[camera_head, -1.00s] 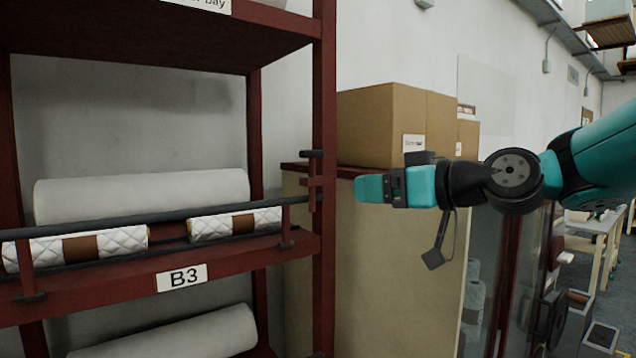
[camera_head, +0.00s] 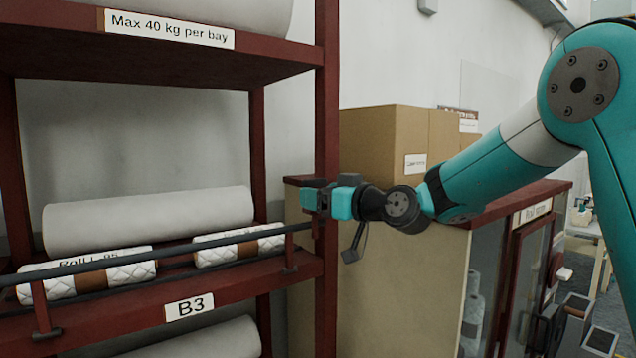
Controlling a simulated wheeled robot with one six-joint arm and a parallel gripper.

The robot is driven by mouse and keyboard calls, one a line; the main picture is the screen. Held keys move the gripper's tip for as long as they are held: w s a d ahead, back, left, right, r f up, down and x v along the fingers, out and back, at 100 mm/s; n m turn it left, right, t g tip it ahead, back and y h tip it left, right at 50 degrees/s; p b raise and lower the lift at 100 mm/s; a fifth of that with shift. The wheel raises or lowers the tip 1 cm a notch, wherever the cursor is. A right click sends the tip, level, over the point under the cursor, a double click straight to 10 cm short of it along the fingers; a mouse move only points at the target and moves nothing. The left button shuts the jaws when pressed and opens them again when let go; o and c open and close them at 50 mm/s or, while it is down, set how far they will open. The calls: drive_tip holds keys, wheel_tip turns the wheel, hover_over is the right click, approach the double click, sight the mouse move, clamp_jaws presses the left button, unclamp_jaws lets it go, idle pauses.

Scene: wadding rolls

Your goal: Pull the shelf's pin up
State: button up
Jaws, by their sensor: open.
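The shelf's pin (camera_head: 315,183) has a dark knob at the right end of the dark retaining bar (camera_head: 215,241), by the shelf's right front post. Its shaft and bracket are mostly hidden behind my gripper. My gripper (camera_head: 309,198), with teal fingers, is at the pin, just below the knob and in front of the post. It comes in from the right, about level, and is open. I cannot tell whether the pin stands between the fingers or whether they touch it.
The bar runs across the B3 shelf (camera_head: 247,279) in front of quilted rolls (camera_head: 240,245) and a plain white roll (camera_head: 150,217). Another shelf board (camera_head: 200,62) is above. Cardboard boxes (camera_head: 385,140) stand on a cabinet right of the post, behind my arm.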

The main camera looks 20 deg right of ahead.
sight(318, 179)
drive_tip(key=shift+w+a, duration=0.35)
drive_tip(key=shift+w, duration=0.3)
drive_tip(key=c, duration=1)
wheel_tip(318, 179, up, 5)
drive_tip(key=shift+r, duration=0.1)
drive_tip(key=o, duration=1)
